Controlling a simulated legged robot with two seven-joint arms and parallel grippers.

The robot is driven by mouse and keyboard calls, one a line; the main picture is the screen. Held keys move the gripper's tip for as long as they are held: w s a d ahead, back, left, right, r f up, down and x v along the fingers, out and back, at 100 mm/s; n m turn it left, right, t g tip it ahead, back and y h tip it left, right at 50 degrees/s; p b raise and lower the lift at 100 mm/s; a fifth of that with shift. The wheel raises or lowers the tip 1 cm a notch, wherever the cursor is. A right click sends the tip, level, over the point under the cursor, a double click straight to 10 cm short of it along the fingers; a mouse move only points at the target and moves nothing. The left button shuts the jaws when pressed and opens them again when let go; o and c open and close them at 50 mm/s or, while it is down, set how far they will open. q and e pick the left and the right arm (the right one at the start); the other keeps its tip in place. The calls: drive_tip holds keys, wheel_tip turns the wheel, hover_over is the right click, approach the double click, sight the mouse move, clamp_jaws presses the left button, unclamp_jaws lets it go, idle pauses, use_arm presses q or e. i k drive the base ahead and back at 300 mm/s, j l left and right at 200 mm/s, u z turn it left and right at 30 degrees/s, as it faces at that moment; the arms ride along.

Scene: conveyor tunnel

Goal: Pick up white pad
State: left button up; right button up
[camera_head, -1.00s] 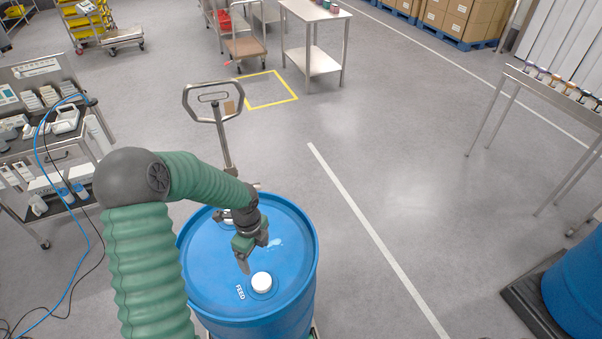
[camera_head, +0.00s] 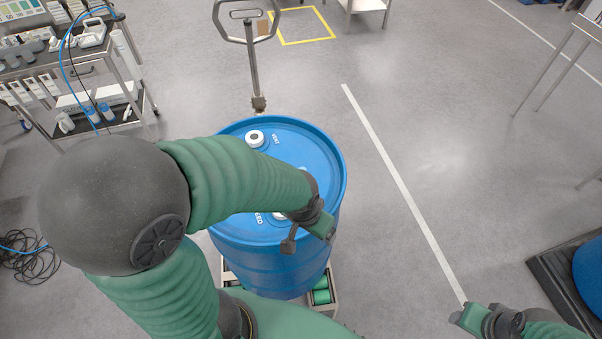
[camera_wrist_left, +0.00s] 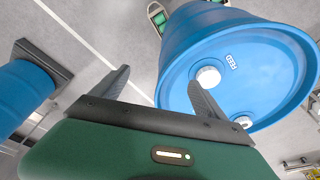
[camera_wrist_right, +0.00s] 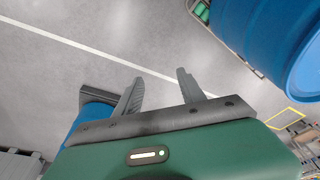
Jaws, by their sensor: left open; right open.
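I cannot make out a white pad for certain in any view. A blue drum (camera_head: 275,268) stands in front of me, with a white cap (camera_head: 254,138) at its far left and a second white cap (camera_head: 279,216) by the FEED lettering, partly hidden by my left arm. The left wrist view shows the FEED cap (camera_wrist_left: 208,76) on the drum top (camera_wrist_left: 262,72). My left gripper (camera_head: 310,238) is open and empty over the drum's near right part; its fingers also show in the left wrist view (camera_wrist_left: 157,85). My right gripper (camera_head: 468,316) is open and empty over the floor, right of the drum.
A cart (camera_head: 75,75) with bottles and boxes stands at the left, with a blue cable. A pallet jack handle (camera_head: 252,60) rises behind the drum. Another blue drum (camera_head: 590,265) stands on a dark base at the right. The middle floor is clear.

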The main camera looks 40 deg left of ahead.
sight(55, 44)
drive_tip(key=k+u, duration=0.1)
drive_tip(key=u, duration=2.15)
drive_tip(key=l+u, duration=0.15)
drive_tip(key=u, duration=0.25)
drive_tip(key=j+u, duration=0.7)
drive_tip(key=i+j+u, duration=0.15)
drive_tip(key=u, duration=0.2)
drive_tip(key=i+j, duration=1.05)
drive_tip(key=j, duration=0.2)
drive_tip(key=i+l+z, duration=0.1)
drive_tip(key=i+z, duration=0.2)
drive_tip(key=z, duration=0.15)
drive_tip(key=i+z, duration=0.3)
drive_tip(key=z, duration=0.15)
drive_tip(key=i+j+z, duration=0.1)
drive_tip(key=i+z, duration=0.2)
drive_tip(key=z, duration=0.15)
